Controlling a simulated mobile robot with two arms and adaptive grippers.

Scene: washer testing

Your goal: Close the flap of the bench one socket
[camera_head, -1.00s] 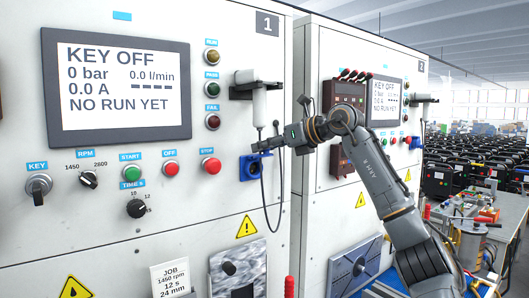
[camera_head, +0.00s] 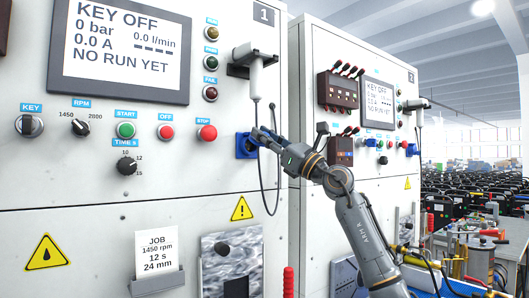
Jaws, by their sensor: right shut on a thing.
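The blue bench one socket (camera_head: 244,147) is on the white front of bench one, right of the STOP button. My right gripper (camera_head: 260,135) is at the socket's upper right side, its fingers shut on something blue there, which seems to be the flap. The fingers hide most of the flap, so I cannot tell its exact angle. My left gripper is not in view.
A black cable (camera_head: 263,185) loops down beside the socket from the white handheld device (camera_head: 255,75) on its black holder. Bench two (camera_head: 345,110) stands to the right. A cluttered worktable (camera_head: 465,250) is at the lower right.

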